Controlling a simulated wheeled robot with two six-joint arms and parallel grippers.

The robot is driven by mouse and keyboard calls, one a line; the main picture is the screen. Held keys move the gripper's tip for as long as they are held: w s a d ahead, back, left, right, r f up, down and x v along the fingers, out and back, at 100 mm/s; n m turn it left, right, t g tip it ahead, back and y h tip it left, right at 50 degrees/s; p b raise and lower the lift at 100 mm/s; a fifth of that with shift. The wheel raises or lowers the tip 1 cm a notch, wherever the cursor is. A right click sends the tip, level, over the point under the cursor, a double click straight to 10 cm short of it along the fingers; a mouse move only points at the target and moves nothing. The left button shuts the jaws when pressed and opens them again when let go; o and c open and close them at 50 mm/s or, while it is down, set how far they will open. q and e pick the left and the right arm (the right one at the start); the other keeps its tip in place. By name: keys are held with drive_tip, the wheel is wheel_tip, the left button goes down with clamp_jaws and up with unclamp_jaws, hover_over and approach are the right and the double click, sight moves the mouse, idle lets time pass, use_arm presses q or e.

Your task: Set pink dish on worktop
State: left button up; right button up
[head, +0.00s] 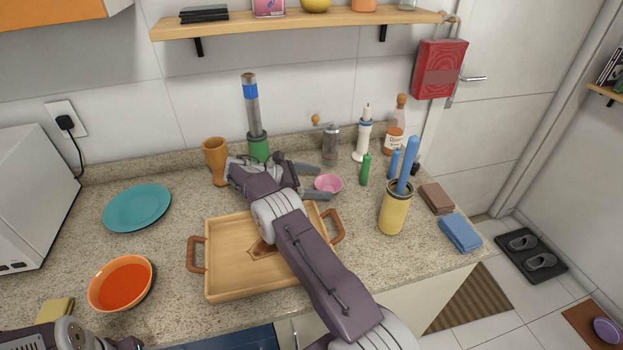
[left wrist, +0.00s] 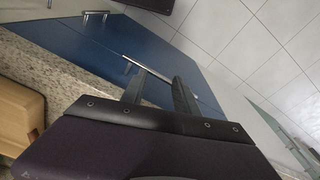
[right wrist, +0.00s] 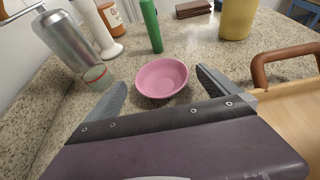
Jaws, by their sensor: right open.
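The pink dish (head: 328,183) sits upright on the speckled worktop (head: 375,262), behind the wooden tray. It also shows in the right wrist view (right wrist: 162,77). My right gripper (head: 322,181) is open and low over the worktop. Its two fingers reach to either side of the dish, with a gap visible beside it in the right wrist view. The dish looks empty. My left gripper (left wrist: 158,88) is open and empty, in front of blue cabinet doors in the left wrist view.
The wooden tray (head: 225,281) lies under my right arm. Near the dish stand a green bottle (head: 365,169), a metal mill (head: 330,145), a white holder (head: 362,140) and a yellow canister (head: 394,212). A teal plate (head: 138,206) and orange bowl (head: 121,284) are left.

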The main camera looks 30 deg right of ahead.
drive_tip(key=shift+v, duration=1.8)
drive_tip(key=shift+s, duration=0.1)
